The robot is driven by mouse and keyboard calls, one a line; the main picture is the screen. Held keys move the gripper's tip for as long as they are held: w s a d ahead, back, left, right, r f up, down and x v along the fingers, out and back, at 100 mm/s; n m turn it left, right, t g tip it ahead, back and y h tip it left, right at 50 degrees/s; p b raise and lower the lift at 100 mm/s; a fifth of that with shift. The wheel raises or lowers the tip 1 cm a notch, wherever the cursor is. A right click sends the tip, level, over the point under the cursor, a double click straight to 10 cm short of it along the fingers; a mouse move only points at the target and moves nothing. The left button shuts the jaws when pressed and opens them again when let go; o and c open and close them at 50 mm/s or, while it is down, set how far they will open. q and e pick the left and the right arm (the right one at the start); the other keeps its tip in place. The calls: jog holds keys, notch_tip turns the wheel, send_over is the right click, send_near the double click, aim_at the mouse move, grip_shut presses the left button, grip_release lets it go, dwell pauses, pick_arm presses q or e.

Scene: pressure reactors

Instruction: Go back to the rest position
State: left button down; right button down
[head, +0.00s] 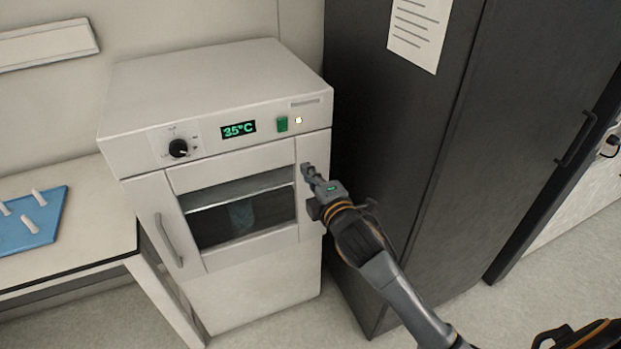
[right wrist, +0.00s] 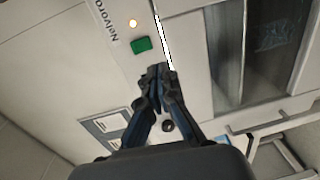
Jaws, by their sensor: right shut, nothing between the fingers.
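My right gripper (head: 308,171) is shut and empty, in front of the right side of a white oven-like cabinet (head: 205,85). In the right wrist view its closed fingertips (right wrist: 160,72) point at the cabinet front, near the green switch (right wrist: 141,45). I cannot tell whether the fingertips touch the panel. The cabinet's windowed door (head: 240,212) looks shut, with its handle (head: 168,240) on the left. The display (head: 238,129) reads about 35°C, and a small light (head: 298,120) glows beside the green switch. My left gripper is not in view.
A tall dark cabinet (head: 400,130) stands close on the right, beside my right arm. A white bench (head: 100,210) on the left carries a blue mat (head: 32,222) with white pieces. Pale floor (head: 480,310) shows at the lower right.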

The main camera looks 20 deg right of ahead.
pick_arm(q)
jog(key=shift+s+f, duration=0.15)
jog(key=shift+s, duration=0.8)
pick_arm(e)
jog(key=shift+s+f, duration=0.1)
jog(key=shift+s, duration=0.2)
notch_tip(320, 180, down, 20)
jog(key=s+d+m+g, duration=0.2)
jog(key=m+g, duration=0.2)
jog(key=s+f+m+g, duration=0.2)
jog(key=s+f, duration=0.4)
jog(key=f, duration=0.5)
jog(key=s+f+m+g, duration=0.25)
jog(key=s+f, duration=0.35)
jog(key=f, duration=0.5)
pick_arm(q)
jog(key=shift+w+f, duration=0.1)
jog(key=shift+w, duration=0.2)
pick_arm(e)
jog(key=s+f+m+g, duration=0.2)
jog(key=s+f, duration=0.4)
jog(key=s, duration=0.6)
jog(key=s+f+m+g, duration=0.3)
jog(key=s+f, duration=0.4)
jog(key=s, duration=0.5)
jog(key=s+f+m+g, duration=0.2)
jog(key=s+f, duration=0.4)
jog(key=s, duration=0.7)
jog(key=shift+f+g+h, duration=0.3)
jog(key=shift+f+g, duration=0.05)
